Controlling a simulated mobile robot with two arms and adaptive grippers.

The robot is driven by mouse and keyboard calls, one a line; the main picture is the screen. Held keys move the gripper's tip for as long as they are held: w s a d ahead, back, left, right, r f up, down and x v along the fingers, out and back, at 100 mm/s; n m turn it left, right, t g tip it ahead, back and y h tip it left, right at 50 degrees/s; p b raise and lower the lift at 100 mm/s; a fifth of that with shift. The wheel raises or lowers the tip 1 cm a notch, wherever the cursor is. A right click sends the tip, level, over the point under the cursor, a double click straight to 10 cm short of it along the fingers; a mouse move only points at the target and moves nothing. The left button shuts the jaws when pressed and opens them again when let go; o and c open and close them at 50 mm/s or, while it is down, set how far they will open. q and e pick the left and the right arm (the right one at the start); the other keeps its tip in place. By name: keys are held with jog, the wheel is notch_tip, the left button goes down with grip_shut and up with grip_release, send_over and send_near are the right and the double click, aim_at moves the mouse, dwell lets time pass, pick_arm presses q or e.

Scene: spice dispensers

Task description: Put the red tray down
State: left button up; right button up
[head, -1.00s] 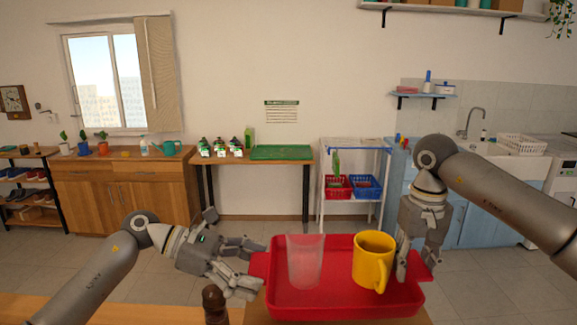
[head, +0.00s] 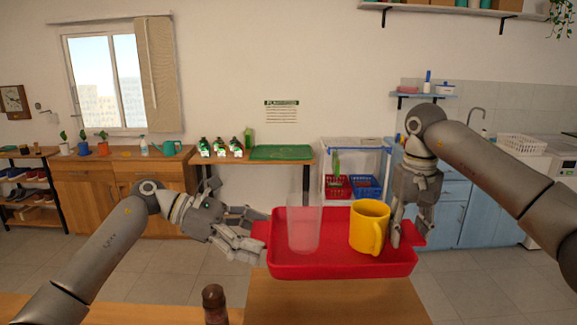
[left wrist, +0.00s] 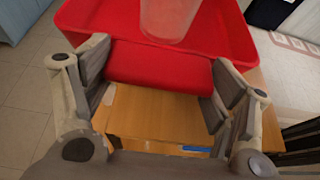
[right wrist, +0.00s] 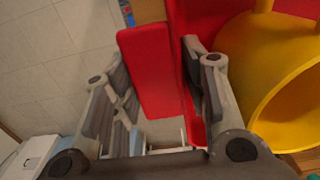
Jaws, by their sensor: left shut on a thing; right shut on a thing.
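The red tray (head: 342,268) is held level between my two grippers, in the air above the near wooden surface (head: 335,300). A clear cup (head: 304,228) stands upright on its left part and a yellow mug (head: 369,225) on its right part. My left gripper (head: 254,237) is shut on the tray's left handle, whose red grip shows between the fingers in the left wrist view (left wrist: 158,65). My right gripper (head: 402,235) is shut on the tray's right handle, seen in the right wrist view (right wrist: 152,75). The mug hides part of the tray.
A brown bottle or grinder (head: 214,304) stands on the near surface, left of the tray. By the far wall, a wooden table (head: 308,158) holds a green tray (head: 282,152) and several green-capped dispensers (head: 220,148). A white shelf rack (head: 350,146) stands right of it.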

aim_at(256, 224)
pick_arm(q)
jog(key=shift+w+r, duration=1.45)
pick_arm(e)
jog(key=shift+w+r, duration=1.3)
jog(key=shift+w, duration=0.2)
pick_arm(q)
jog(key=shift+r, duration=0.1)
pick_arm(e)
jog(key=shift+r, duration=0.1)
pick_arm(q)
jog(key=shift+r, duration=0.1)
jog(key=s+r, duration=1.2)
jog(key=s, duration=0.4)
jog(key=shift+r, duration=0.35)
pick_arm(e)
jog(key=s+r, duration=1.3)
jog(key=s, duration=0.3)
pick_arm(q)
jog(key=shift+f, duration=0.1)
pick_arm(e)
jog(key=shift+f, duration=0.1)
